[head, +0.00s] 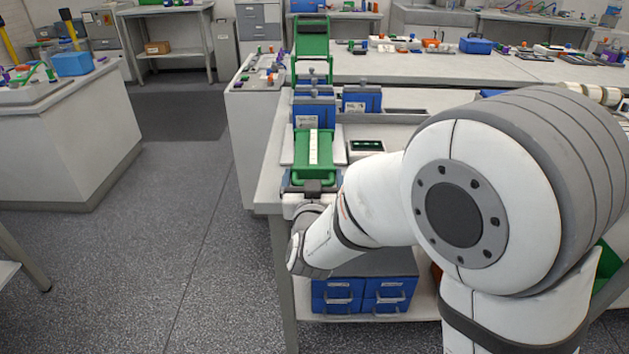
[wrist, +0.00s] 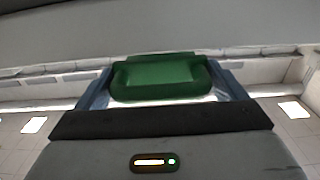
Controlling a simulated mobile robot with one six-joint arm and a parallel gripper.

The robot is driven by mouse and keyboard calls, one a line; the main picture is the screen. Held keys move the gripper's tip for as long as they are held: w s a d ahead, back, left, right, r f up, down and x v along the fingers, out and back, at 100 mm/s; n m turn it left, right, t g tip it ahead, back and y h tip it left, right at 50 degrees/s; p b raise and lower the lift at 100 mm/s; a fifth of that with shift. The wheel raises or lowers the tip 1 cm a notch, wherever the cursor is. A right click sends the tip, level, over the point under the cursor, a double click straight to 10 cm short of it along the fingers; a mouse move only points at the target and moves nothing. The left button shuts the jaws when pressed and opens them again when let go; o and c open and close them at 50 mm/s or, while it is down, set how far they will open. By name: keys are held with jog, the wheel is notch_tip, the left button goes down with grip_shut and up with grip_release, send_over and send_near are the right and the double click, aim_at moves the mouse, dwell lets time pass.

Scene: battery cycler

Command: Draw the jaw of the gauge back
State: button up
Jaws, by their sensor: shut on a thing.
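The gauge (head: 301,150) is a green-framed device with a pale strip down its middle, lying near the left end of the bench. My gripper (head: 312,188) is at its near end, shut on what appears to be the gauge's jaw. The exact contact is hidden by my wrist in the head view. In the wrist view a green handle-like part (wrist: 160,78) of the gauge shows just beyond the dark edge of my gripper. How far open the gauge stands cannot be told.
Blue blocks (head: 313,108) stand just behind the gauge, with a taller green frame (head: 313,45) behind them. A small dark display unit (head: 366,146) lies to its right. Blue drawers (head: 337,296) sit on the shelf below. The floor (head: 190,240) to the left is clear.

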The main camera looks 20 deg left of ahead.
jog(key=shift+s+f, duration=0.1)
jog(key=shift+f, duration=0.1)
jog(key=o, duration=1)
jog(key=shift+s+r, duration=0.1)
jog(key=shift+r, duration=0.05)
jog(key=v, duration=0.8)
